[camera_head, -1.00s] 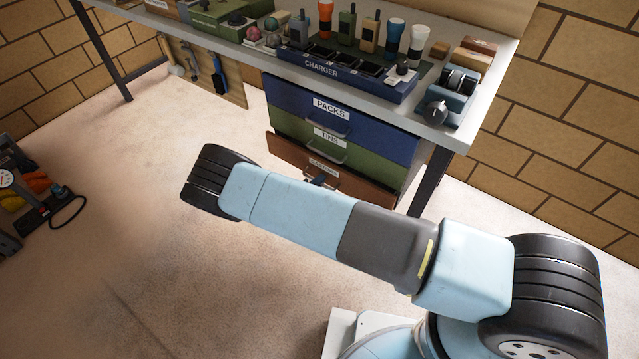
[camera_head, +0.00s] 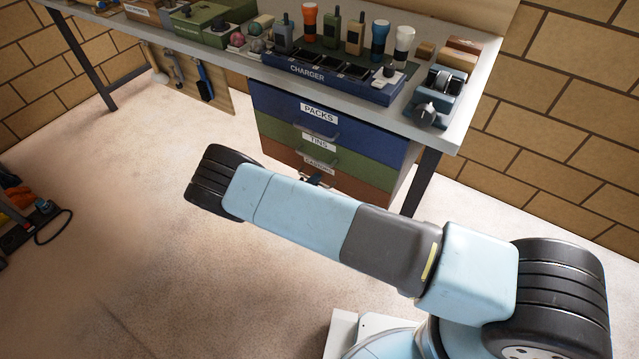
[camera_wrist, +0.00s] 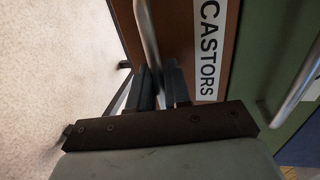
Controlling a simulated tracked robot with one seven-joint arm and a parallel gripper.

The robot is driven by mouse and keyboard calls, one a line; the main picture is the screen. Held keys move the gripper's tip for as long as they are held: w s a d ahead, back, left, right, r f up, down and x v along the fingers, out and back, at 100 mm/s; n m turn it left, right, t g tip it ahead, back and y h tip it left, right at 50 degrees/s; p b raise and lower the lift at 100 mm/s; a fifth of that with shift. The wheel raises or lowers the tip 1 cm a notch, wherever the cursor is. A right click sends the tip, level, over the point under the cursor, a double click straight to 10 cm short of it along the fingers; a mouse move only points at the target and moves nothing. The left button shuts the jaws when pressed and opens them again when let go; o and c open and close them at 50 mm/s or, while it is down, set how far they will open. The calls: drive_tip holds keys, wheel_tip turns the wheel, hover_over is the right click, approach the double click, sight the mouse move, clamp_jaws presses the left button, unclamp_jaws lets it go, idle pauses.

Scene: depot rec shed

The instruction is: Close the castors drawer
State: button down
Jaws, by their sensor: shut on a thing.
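The castors drawer (camera_head: 365,194) is the brown bottom drawer of the cabinet under the bench. Its front looks flush or nearly flush with the drawers above; my arm hides part of it. In the wrist view its brown front (camera_wrist: 172,30) carries the white CASTORS label (camera_wrist: 211,45) and a metal bar handle (camera_wrist: 147,35). My gripper (camera_wrist: 161,80) is shut on this handle, with the bar running between its two dark fingers. In the head view only a small dark part of my gripper (camera_head: 316,180) shows beyond my arm, at the drawer front.
The blue PACKS drawer (camera_head: 350,130) and green TINS drawer (camera_head: 365,166) above look shut. The bench (camera_head: 440,138) holds a charger (camera_head: 310,76) and several tools. A bench leg (camera_head: 423,184) stands right of the cabinet.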

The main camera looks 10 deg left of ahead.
drive_tip(key=shift+w+d, duration=0.1)
drive_tip(key=shift+w, duration=0.05)
drive_tip(key=c, duration=1.4)
unclamp_jaws()
drive_tip(key=shift+w+f, duration=0.1)
drive_tip(key=shift+f, duration=0.05)
drive_tip(key=shift+o, duration=0.4)
drive_tip(key=v, duration=1.4)
drive_tip(key=shift+f, duration=0.15)
